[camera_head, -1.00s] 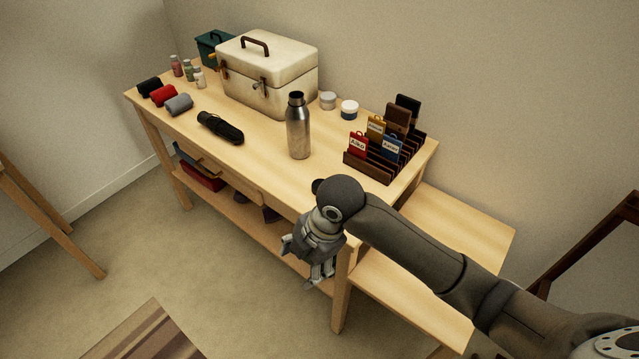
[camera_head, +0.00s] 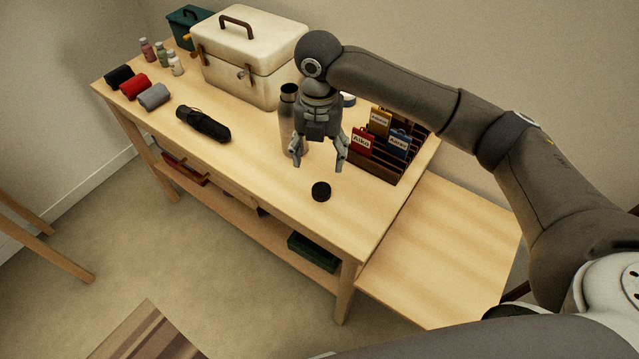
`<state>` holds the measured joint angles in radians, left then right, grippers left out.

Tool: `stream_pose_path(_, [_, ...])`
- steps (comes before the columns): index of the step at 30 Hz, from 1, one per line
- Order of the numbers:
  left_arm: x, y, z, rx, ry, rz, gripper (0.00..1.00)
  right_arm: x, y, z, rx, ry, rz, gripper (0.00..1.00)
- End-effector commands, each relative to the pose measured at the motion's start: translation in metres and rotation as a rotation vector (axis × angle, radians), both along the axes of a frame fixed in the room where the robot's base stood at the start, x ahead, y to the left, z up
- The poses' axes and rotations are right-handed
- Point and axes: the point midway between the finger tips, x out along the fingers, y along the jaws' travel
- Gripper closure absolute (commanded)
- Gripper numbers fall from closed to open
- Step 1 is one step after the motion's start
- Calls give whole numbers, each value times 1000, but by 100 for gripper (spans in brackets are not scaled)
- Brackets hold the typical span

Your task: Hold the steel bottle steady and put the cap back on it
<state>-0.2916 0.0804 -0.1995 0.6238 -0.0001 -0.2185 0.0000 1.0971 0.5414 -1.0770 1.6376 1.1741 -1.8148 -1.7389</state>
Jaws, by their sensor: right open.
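The steel bottle (camera_head: 287,132) stands upright on the wooden table, partly hidden behind my right gripper. Its dark neck (camera_head: 288,92) shows at the top. A black round cap (camera_head: 321,191) lies on the table in front of the bottle, near the front edge. My right gripper (camera_head: 321,168) points down with its fingers apart and empty, above and a little behind the cap in the picture. I cannot tell its exact height over the table. My left gripper is out of view.
A cream box (camera_head: 252,60) stands behind the bottle. A rack with labelled tags (camera_head: 380,143) is to the right of my gripper. A folded black umbrella (camera_head: 204,124) and rolled cloths (camera_head: 154,97) lie left. A lower bench (camera_head: 440,250) adjoins the table's right end.

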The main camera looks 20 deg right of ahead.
Motion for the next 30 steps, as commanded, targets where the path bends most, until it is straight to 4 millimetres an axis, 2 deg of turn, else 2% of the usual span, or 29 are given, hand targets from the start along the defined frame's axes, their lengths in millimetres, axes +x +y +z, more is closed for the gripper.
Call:
stream_pose_path(3, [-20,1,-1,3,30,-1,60,0,0,0,0,0,-1,35])
stream_pose_path(6, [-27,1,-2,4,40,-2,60,0,0,-6,0,1,-2,35])
stream_pose_path(11, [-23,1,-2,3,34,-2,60,-2,0,-31,0,4,-3,35])
stream_pose_path(16, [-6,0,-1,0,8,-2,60,-1,0,-52,0,1,-2,35])
stream_pose_path(21, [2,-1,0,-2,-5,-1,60,-1,0,-57,0,-1,-2,35])
stream_pose_path(27, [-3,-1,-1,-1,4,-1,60,-1,0,-57,0,-1,-2,35])
stream_pose_path(30, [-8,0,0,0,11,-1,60,-2,-1,-64,0,0,-2,35])
